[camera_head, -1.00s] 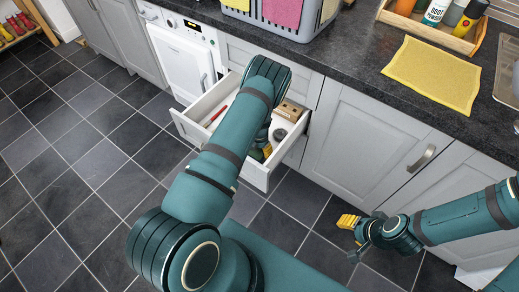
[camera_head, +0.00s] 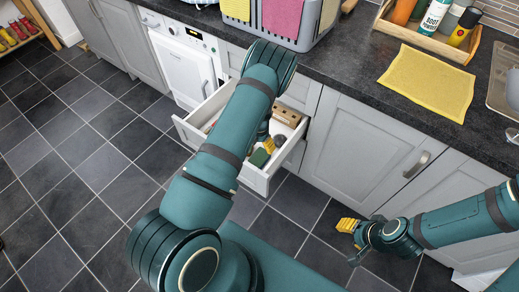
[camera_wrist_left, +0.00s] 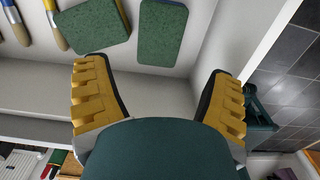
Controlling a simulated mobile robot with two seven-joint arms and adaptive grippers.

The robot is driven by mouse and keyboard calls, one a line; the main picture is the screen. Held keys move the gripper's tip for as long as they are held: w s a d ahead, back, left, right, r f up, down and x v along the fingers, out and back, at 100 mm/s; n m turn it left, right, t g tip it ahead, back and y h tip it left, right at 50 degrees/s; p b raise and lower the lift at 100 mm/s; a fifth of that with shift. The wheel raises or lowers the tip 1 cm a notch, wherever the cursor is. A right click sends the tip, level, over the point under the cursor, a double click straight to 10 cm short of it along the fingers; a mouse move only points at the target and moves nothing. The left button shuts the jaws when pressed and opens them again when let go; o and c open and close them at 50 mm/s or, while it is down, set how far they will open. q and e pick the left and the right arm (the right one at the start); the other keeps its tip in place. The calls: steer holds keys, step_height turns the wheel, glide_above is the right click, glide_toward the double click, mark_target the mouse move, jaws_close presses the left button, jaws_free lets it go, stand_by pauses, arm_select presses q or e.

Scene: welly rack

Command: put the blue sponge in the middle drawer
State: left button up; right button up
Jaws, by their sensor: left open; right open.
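An open white drawer (camera_head: 254,180) stands out from the grey cabinet, below a closed drawer front. My left gripper (camera_head: 268,147) is inside or just over it, mostly hidden behind my arm. In the left wrist view, the left gripper (camera_wrist_left: 157,88) is open and empty. Two green-faced pads lie beyond its fingertips: a left pad (camera_wrist_left: 92,26) and a right pad (camera_wrist_left: 162,32). A green pad (camera_head: 260,157) also shows in the head view. I cannot make out a blue sponge for certain. My right gripper (camera_head: 348,225) is open and empty over the floor.
The drawer also holds a wooden block (camera_head: 287,115) and brushes (camera_wrist_left: 52,22). A yellow cloth (camera_head: 428,80), a grey basket (camera_head: 293,28) and a wooden tray with bottles (camera_head: 425,35) are on the counter. Tiled floor (camera_head: 90,180) is clear at left.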

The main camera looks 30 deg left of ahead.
mark_target(268, 176)
arm_select(q)
steer(key=s+d+r+m, duration=0.1)
steer(key=s+d+m, duration=0.2)
steer(key=s+m, duration=0.1)
steer(key=s+d+r+m, duration=0.2)
steer(key=s+d+m, duration=0.1)
steer(key=m, duration=0.4)
steer(key=s+d+r+m+h, duration=0.1)
steer(key=s+d+r+m, duration=0.1)
steer(key=s+d+m, duration=0.2)
steer(key=shift+s+d+r+m+p, duration=0.15)
steer(key=shift+s+m+p, duration=0.2)
steer(key=shift+m, duration=0.45)
steer(key=s+d+r+m+h, duration=0.1)
steer(key=s+d+r+m, duration=0.2)
steer(key=d+m, duration=0.3)
steer(key=s+d+r+m+t+h, duration=0.1)
steer(key=s+d+r+m, duration=0.3)
steer(key=m, duration=0.7)
steer(key=shift+s+d+r+t+h, duration=0.25)
steer(key=shift+s+d+h, duration=0.2)
steer(key=shift+d, duration=0.45)
